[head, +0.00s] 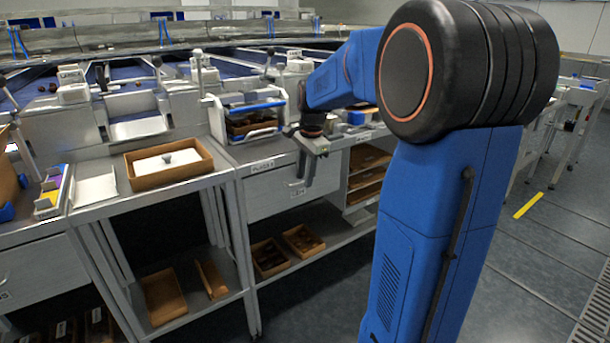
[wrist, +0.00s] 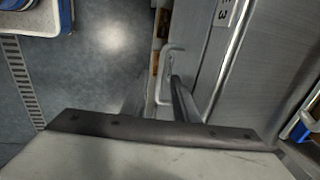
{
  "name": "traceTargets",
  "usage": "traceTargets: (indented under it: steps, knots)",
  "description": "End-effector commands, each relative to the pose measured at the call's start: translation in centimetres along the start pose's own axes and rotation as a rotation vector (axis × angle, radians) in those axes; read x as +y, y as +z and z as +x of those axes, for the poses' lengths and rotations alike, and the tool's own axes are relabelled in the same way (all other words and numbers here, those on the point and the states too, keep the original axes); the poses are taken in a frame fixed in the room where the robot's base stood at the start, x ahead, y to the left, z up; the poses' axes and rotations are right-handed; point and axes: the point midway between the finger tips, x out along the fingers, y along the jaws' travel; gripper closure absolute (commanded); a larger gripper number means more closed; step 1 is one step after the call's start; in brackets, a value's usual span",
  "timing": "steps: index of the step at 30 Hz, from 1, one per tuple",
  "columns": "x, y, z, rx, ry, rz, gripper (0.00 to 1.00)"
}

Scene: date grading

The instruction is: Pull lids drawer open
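A grey drawer front (head: 268,192) sits under the worktop in the head view, with a small label low on its right side that seems to read LIDS. Its bar handle (wrist: 163,75) shows in the wrist view, standing out from the grey front (wrist: 245,70). My gripper (head: 304,178) points down in front of the drawer's right part, at the handle. In the wrist view my fingers (wrist: 160,100) look apart, with the handle bar between or close beside them; contact is not clear. The drawer looks shut.
A brown tray (head: 168,172) stands on the left worktop, and a rack with a blue-edged tray (head: 252,106) stands above the drawer. Brown boxes (head: 270,258) lie on the shelf below.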

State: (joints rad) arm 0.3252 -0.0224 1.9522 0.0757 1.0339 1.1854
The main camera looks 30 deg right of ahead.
Motion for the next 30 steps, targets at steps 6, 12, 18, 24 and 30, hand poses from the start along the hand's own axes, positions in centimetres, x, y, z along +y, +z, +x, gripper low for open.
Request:
traceTargets:
  steps: [6, 12, 18, 24, 30]
  knots:
    - [0.01, 0.01, 0.02, 0.000, 0.000, 0.000, 0.73]
    - [0.01, 0.01, 0.02, 0.000, 0.001, 0.000, 1.00]
    - [0.01, 0.01, 0.01, 0.000, 0.001, 0.000, 1.00]
    - [0.01, 0.01, 0.01, 0.000, 0.001, 0.000, 1.00]
    - [0.01, 0.01, 0.00, 0.000, 0.000, 0.000, 1.00]
